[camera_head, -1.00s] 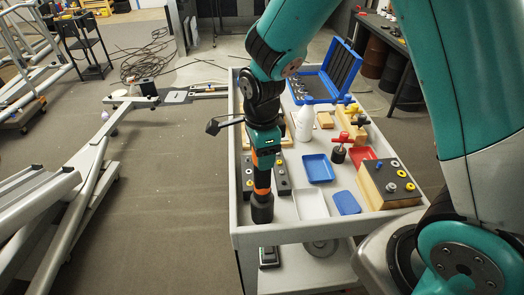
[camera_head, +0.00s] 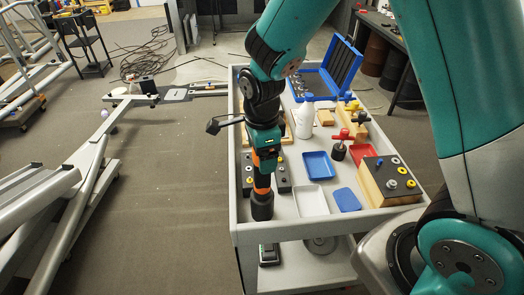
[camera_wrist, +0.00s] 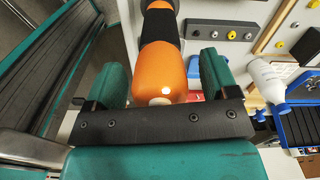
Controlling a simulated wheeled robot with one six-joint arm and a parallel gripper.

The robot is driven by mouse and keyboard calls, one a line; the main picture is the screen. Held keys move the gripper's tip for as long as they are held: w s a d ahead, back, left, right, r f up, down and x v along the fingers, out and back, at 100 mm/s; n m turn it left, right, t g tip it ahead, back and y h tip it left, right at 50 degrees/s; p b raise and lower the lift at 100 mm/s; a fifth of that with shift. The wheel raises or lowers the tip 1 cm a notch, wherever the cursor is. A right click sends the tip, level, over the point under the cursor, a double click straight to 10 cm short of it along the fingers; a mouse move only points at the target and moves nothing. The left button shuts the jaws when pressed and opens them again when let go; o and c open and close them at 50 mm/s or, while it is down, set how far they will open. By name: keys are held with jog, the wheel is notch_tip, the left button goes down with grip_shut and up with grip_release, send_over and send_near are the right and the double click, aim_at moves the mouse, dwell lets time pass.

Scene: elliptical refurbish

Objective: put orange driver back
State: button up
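The orange driver (camera_head: 262,182), with its orange and black handle, stands upright below my gripper (camera_head: 265,158) at the near left corner of the cart. In the wrist view the driver (camera_wrist: 162,65) lies between the two green fingers of my gripper (camera_wrist: 165,78), in line with it. The fingers appear shut around its end, though a narrow gap shows on the right side. The driver's dark lower end overlaps the cart's near left corner in the head view. I cannot tell whether it touches the cart.
The grey cart (camera_head: 340,226) holds a white tray (camera_head: 310,201), blue trays (camera_head: 319,166), a wooden block with fasteners (camera_head: 391,181), a dark fastener block (camera_head: 281,170), a white bottle (camera_head: 304,121) and an open blue case (camera_head: 327,75). Metal frames (camera_head: 95,165) stand left, with clear floor between.

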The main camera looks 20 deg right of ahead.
notch_tip(320, 180, up, 18)
jog(key=b, duration=0.1)
jog(key=shift+f+b, duration=0.25)
jog(key=shift+b, duration=0.15)
dwell(0.4)
